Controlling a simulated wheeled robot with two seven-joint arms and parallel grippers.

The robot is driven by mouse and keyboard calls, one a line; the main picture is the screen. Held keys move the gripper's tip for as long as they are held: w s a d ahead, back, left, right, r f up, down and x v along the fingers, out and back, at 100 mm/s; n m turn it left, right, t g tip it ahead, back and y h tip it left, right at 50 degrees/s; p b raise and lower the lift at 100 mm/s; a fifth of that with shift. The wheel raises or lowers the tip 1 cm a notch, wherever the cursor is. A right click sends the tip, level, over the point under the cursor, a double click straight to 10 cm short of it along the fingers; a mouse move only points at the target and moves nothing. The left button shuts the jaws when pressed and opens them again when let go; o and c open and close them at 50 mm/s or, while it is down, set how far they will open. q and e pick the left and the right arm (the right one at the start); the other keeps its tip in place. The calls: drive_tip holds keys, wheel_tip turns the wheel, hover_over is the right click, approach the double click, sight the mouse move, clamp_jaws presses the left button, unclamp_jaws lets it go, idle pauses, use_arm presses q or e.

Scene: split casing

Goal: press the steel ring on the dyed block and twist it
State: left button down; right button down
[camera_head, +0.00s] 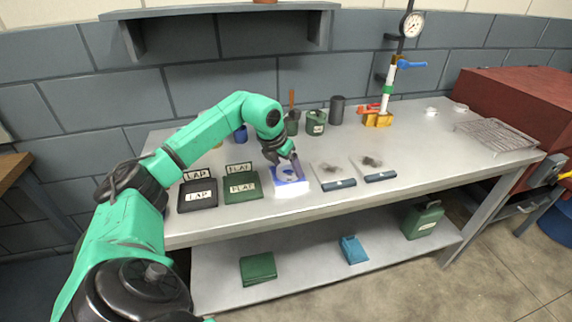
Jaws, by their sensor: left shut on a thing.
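The dyed block (292,189) is a pale block with blue dye on its top. It sits on the bench, right of the green FLAP box. My left gripper (294,169) reaches down over the block from behind and is shut. A small light grey rounded shape, apparently the steel ring (286,175), shows at the fingertips over the blue face. It is too small to tell whether the ring lies flat on the block or just above it. My right gripper is not in view.
A black LAP box (197,196) and a green FLAP box (242,188) stand left of the block. Two grey plates with dark smudges and blue-grey handles (338,184) lie right of it. Green canisters, a dial gauge stand (411,25) and a wire rack (497,135) stand farther off.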

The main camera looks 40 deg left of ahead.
use_arm(q)
drive_tip(key=shift+s+n+y, duration=0.1)
drive_tip(key=shift+n+y, duration=0.2)
drive_tip(key=shift+n, duration=0.3)
drive_tip(key=shift+f, duration=0.15)
drive_tip(key=shift+a, duration=0.1)
drive_tip(key=shift+n+p, duration=0.3)
drive_tip(key=shift+p, duration=0.1)
drive_tip(key=shift+r+n+y+p, duration=0.2)
drive_tip(key=shift+n+y+p, duration=0.15)
drive_tip(key=shift+n, duration=0.15)
drive_tip(key=shift+f+n+g+y, duration=0.1)
drive_tip(key=shift+n+g+y, duration=0.2)
drive_tip(key=shift+n, duration=0.3)
